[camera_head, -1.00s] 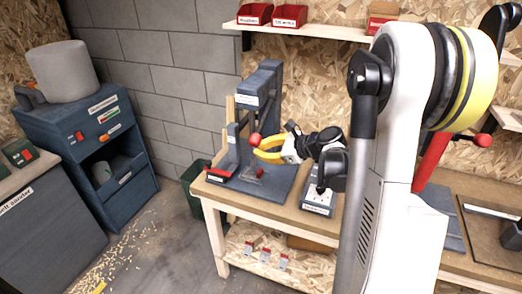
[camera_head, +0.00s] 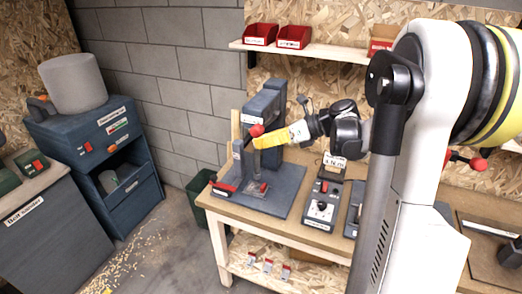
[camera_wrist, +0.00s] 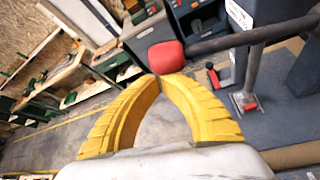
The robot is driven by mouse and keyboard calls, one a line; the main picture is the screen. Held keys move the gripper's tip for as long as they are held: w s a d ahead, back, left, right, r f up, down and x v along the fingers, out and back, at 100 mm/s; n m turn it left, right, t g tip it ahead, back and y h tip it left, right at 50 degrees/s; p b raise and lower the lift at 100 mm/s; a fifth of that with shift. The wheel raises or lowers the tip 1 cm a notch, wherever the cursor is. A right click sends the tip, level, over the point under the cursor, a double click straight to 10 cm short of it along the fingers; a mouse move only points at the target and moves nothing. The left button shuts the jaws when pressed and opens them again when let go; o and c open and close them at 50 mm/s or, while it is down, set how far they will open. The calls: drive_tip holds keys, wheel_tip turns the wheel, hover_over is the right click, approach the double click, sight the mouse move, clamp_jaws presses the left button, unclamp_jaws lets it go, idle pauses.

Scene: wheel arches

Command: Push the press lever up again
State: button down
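The press (camera_head: 262,108) is a dark grey frame on a grey base plate at the left end of the workbench. Its lever ends in a red ball knob (camera_head: 257,130) level with the upper part of the frame. In the wrist view the lever's dark rod (camera_wrist: 250,37) runs right from the red knob (camera_wrist: 166,57). My gripper (camera_head: 257,143) has yellow fingers, which meet at the tips in the wrist view (camera_wrist: 160,78). The tips are just under the knob, seemingly touching it; the exact contact is hidden. Nothing shows between the fingers.
A control box (camera_head: 322,203) stands on the workbench (camera_head: 285,225) right of the press. Red bins (camera_head: 261,34) sit on a wall shelf above. A dark green bin (camera_head: 203,198) stands left of the bench. A blue machine cabinet (camera_head: 95,150) is further left, with open floor between.

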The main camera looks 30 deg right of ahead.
sight(261, 130)
drive_tip(key=r, duration=0.2)
drive_tip(key=r+m+y+p, duration=0.1)
drive_tip(key=shift+w+d+r+g, duration=0.2)
drive_tip(key=shift+d+r+g, duration=0.1)
drive_tip(key=shift+r, duration=0.1)
drive_tip(key=shift+w+d+r+p, duration=0.15)
drive_tip(key=shift+r+p, duration=0.05)
drive_tip(key=shift+r, duration=0.35)
drive_tip(key=shift+w+d+r+p, duration=0.1)
drive_tip(key=shift+r+p, duration=0.05)
drive_tip(key=shift+r, duration=0.45)
